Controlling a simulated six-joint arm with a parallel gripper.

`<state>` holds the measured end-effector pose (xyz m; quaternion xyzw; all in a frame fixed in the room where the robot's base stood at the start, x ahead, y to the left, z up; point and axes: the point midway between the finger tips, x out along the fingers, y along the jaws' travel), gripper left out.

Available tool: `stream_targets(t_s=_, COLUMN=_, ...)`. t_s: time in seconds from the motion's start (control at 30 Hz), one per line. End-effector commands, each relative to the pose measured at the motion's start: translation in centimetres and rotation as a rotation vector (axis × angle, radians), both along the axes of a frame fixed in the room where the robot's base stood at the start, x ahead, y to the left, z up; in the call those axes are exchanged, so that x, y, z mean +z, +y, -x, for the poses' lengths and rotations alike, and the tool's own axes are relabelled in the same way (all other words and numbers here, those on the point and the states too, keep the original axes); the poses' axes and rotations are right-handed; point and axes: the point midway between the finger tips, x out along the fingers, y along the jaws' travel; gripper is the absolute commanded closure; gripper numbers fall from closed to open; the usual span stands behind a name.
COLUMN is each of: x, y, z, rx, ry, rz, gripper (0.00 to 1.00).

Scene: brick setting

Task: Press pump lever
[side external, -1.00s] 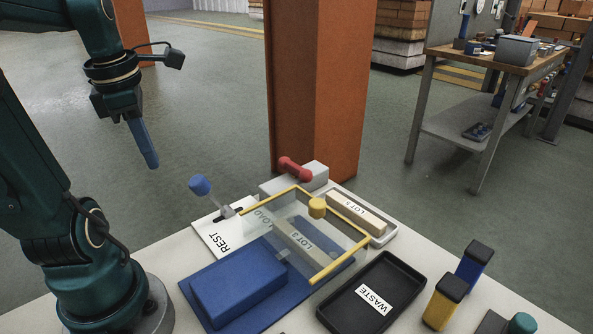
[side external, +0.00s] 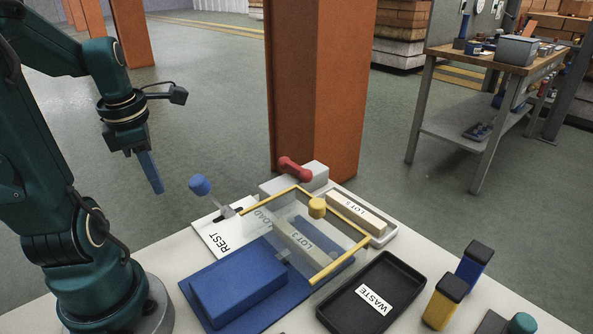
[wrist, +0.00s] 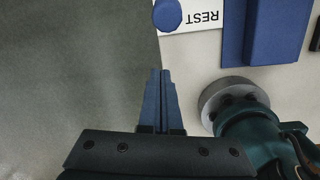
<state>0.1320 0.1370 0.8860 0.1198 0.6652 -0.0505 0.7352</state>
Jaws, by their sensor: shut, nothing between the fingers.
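A lever with a blue round knob (side external: 200,185) rises tilted from a slot in a white plate marked REST (side external: 213,236); the knob also shows in the wrist view (wrist: 167,14). I cannot tell which one is the pump lever. My gripper (side external: 157,191) points down with its blue fingers shut and empty, left of the blue knob and apart from it. In the wrist view, the fingertips (wrist: 160,72) lie below the knob with a gap between.
A clear guard with a yellow frame (side external: 345,262) covers a bar marked LOT 3 (side external: 306,243). A blue block (side external: 238,288) stands in front. An orange column (side external: 325,90) rises behind.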

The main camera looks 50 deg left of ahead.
Motion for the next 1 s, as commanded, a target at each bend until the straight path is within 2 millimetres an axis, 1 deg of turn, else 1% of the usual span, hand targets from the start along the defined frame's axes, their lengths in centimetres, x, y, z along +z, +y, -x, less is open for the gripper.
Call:
stream_targets(t_s=0.03, x=-1.0, y=0.0, z=-0.1, rx=-0.001, ry=0.004, rz=0.008, gripper=1.0)
stream_targets(t_s=0.27, x=-4.5, y=0.2, z=-0.4, rx=-0.001, ry=0.004, rz=0.008, gripper=1.0)
stream_targets(t_s=0.4, x=-3.6, y=-0.1, z=-2.1, rx=-0.009, ry=-0.002, rz=-0.002, gripper=1.0)
stream_targets(t_s=0.6, x=-2.9, y=-0.5, z=-3.5, rx=-0.005, ry=-0.001, rz=-0.001, gripper=1.0)
stream_targets(t_s=0.73, x=-2.7, y=-0.6, z=-3.9, rx=-0.003, ry=-0.001, rz=-0.001, gripper=1.0)
stream_targets(t_s=1.0, x=-2.6, y=-0.7, z=-4.0, rx=0.0, ry=0.0, rz=0.0, gripper=1.0)
